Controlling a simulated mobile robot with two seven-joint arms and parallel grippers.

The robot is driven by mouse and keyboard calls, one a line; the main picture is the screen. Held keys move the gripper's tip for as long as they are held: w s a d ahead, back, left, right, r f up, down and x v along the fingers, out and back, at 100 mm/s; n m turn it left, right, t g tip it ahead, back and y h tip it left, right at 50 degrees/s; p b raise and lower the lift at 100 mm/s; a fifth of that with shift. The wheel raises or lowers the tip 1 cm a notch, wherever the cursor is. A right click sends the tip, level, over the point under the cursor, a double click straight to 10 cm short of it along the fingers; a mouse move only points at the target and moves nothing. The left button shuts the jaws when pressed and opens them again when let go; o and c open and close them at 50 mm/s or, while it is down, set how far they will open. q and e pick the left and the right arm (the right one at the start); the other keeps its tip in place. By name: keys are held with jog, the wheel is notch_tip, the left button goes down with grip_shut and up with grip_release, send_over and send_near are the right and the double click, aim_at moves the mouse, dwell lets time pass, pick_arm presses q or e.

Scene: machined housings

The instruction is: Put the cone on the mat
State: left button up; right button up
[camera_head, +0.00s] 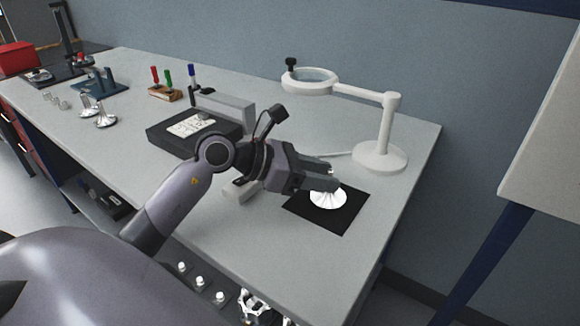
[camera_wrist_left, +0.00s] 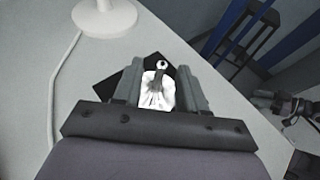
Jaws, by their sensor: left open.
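The cone (camera_head: 327,198) is pale and shiny, with a wide flared base and a narrow neck. It stands upright on the black square mat (camera_head: 345,220) near the right end of the bench. My left gripper (camera_head: 326,178) reaches over the mat and partly hides the cone's upper part. In the left wrist view the cone (camera_wrist_left: 157,92) is between the two fingers of my left gripper (camera_wrist_left: 159,84). The fingers are open, one on each side of it. The mat (camera_wrist_left: 112,84) shows behind them.
A white magnifier lamp (camera_head: 378,157) stands behind the mat, its cable on the bench. A black box (camera_head: 175,143) with a pale top panel lies left of my gripper. Two similar metal cones (camera_head: 104,120) stand farther left. The bench edge is close in front and right.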

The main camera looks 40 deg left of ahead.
pick_arm(q)
jog(key=v, duration=0.6)
jog(key=shift+s+a+b, duration=0.1)
jog(key=shift+b, duration=0.2)
jog(key=shift+v, duration=1)
jog(key=shift+r, duration=0.1)
